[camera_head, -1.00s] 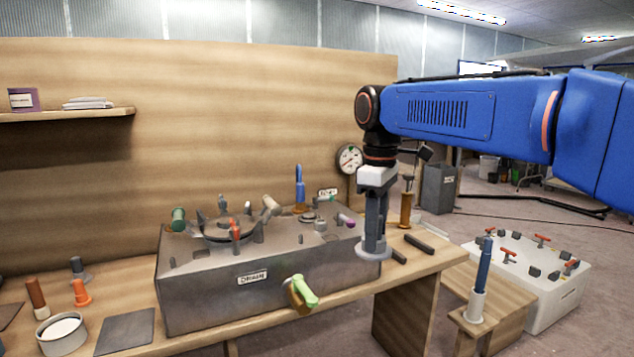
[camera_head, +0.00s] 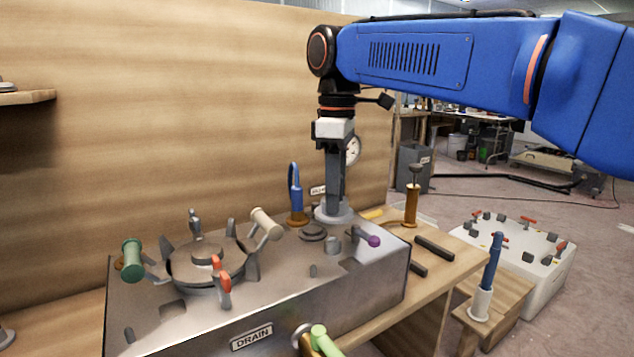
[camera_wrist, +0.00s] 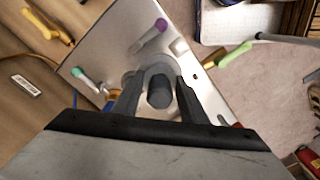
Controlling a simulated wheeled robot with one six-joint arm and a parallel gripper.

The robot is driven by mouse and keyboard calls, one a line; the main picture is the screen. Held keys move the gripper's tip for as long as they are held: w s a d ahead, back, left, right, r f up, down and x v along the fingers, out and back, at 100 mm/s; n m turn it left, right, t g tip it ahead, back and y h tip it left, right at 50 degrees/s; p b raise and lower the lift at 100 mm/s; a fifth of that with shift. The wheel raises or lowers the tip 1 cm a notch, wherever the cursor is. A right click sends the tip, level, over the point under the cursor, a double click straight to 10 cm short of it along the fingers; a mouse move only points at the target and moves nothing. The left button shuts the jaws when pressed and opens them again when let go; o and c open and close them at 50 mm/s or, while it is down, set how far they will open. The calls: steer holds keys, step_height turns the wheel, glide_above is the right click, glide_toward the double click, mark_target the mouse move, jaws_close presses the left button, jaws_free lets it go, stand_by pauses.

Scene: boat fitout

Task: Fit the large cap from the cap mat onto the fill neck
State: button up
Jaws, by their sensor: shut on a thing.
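My gripper (camera_head: 334,203) is shut on a grey cap (camera_head: 333,216) with a wide pale flange, upright above the back right part of the metal tank top (camera_head: 285,270). In the wrist view the dark knob of the cap (camera_wrist: 158,98) sits between the two fingers (camera_wrist: 160,88). A dark round fitting (camera_head: 313,233) and a short grey stub (camera_head: 333,245) stand on the tank just in front of the cap. I cannot tell which part is the fill neck; the cap may hide it. Whether the cap touches the tank is unclear. The cap mat is not in view now.
A blue-handled tool (camera_head: 296,198) stands close left of the cap. A purple-knobbed lever (camera_head: 372,241) is to its right. A clamped round hatch (camera_head: 207,263) fills the tank's left part. Black bars (camera_head: 434,249) lie on the bench at right.

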steer(key=shift+w+a+f, duration=0.15)
steer(key=shift+w, duration=0.1)
glide_above(334, 239)
steer(key=shift+a+f, duration=0.1)
steer(key=shift+f, duration=2.35)
steer(key=shift+f, duration=1.4)
steer(key=o, duration=1.2)
steer(key=shift+o, duration=0.4)
steer(key=o, duration=0.4)
steer(key=shift+o, duration=0.2)
